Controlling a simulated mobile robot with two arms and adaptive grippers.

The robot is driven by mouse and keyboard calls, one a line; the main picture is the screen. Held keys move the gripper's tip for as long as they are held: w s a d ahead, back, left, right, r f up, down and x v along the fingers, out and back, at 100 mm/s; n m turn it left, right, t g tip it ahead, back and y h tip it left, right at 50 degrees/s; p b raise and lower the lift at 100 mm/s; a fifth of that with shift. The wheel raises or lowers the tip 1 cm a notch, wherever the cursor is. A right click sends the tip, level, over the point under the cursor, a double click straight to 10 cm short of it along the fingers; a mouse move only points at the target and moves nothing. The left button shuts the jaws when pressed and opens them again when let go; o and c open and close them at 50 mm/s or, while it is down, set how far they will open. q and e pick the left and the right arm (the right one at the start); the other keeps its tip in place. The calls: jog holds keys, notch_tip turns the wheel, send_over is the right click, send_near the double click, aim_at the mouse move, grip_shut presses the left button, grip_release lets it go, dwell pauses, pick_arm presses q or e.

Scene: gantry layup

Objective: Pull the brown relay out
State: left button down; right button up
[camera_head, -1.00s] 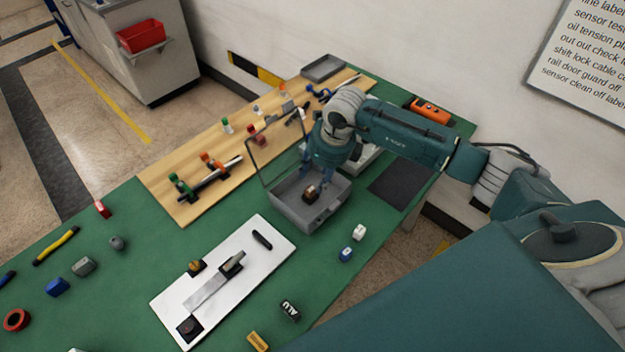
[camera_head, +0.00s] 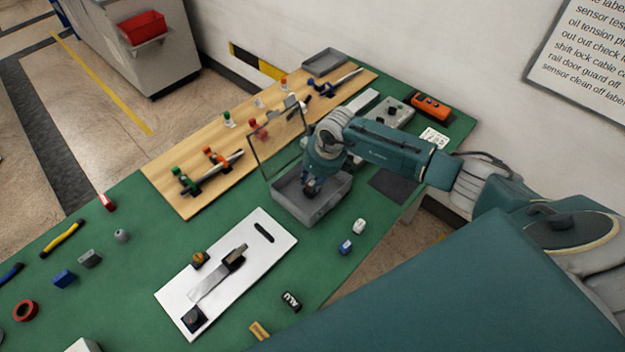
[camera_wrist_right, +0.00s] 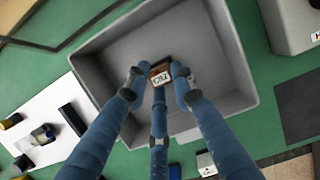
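The brown relay (camera_wrist_right: 160,74) has a pale label with dark print and sits inside the grey open box (camera_wrist_right: 224,62). In the head view the box (camera_head: 298,208) stands on the green bench, and my gripper hides the relay. My right gripper (camera_wrist_right: 158,80) is down inside the box, its blue fingers around the relay. One finger is on each side of it and the third is at its near edge. The side fingers look slightly apart from the relay; contact is hard to judge. The right gripper (camera_head: 312,186) also shows in the head view. My left gripper is not in view.
The box's clear lid (camera_head: 262,160) stands raised behind it. A white board (camera_head: 262,262) with parts lies to the left, and a wooden board (camera_head: 180,190) with clamps lies behind. Small white (camera_head: 359,226) and blue (camera_head: 345,247) pieces lie in front of the box.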

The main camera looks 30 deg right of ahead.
jog(key=shift+w, duration=0.1)
grip_shut()
jog(key=shift+o, duration=1.8)
grip_release()
jog(key=shift+r, duration=0.1)
grip_shut()
jog(key=shift+w+r, duration=0.1)
jog(key=shift+r, duration=0.1)
jog(key=shift+r+p, duration=0.3)
jog(key=shift+r, duration=0.2)
jog(key=shift+r+p, duration=0.6)
